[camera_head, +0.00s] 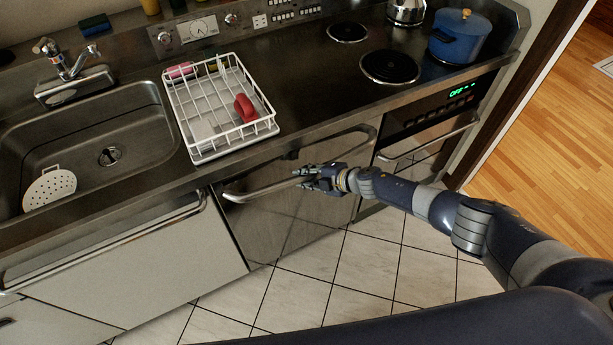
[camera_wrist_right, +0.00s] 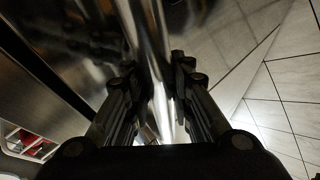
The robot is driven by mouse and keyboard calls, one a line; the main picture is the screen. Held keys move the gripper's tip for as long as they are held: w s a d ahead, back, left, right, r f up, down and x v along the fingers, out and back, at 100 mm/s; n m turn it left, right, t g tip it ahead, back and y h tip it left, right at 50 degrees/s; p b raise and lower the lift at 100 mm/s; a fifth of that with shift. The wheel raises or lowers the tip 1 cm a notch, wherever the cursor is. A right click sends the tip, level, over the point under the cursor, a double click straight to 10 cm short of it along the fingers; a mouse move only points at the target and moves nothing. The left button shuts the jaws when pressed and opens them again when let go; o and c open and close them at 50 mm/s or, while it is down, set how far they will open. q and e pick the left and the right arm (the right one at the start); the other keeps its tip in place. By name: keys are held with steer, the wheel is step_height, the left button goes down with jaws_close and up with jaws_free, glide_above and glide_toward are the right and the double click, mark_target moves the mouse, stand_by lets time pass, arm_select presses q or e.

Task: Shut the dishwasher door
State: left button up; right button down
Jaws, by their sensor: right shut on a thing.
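The dishwasher door (camera_head: 277,224) is a dark, shiny steel panel under the counter, below the dish rack. It stands upright or nearly so; I cannot tell whether a small gap is left at its top. Its long bar handle (camera_head: 250,193) runs across the upper part of the door. My right gripper (camera_head: 305,177) is at the handle, with its fingers shut around the bar. In the right wrist view the bar (camera_wrist_right: 146,50) passes between the two fingers (camera_wrist_right: 157,100). My left gripper is not in view.
A white dish rack (camera_head: 223,140) with red items stands on the counter above the door. The sink (camera_head: 130,135) is at the left, the oven (camera_head: 430,115) at the right. A blue pot (camera_head: 459,38) stands by the coil burners. The tiled floor (camera_head: 300,285) in front is clear.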

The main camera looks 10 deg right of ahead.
steer(key=shift+w+r, duration=0.55)
steer(key=c, duration=1.4)
jaws_free()
steer(key=shift+f, duration=0.3)
steer(key=shift+s, duration=0.15)
steer(key=v, duration=1.1)
steer(key=shift+s+d+r, duration=0.2)
steer(key=shift+d, duration=0.1)
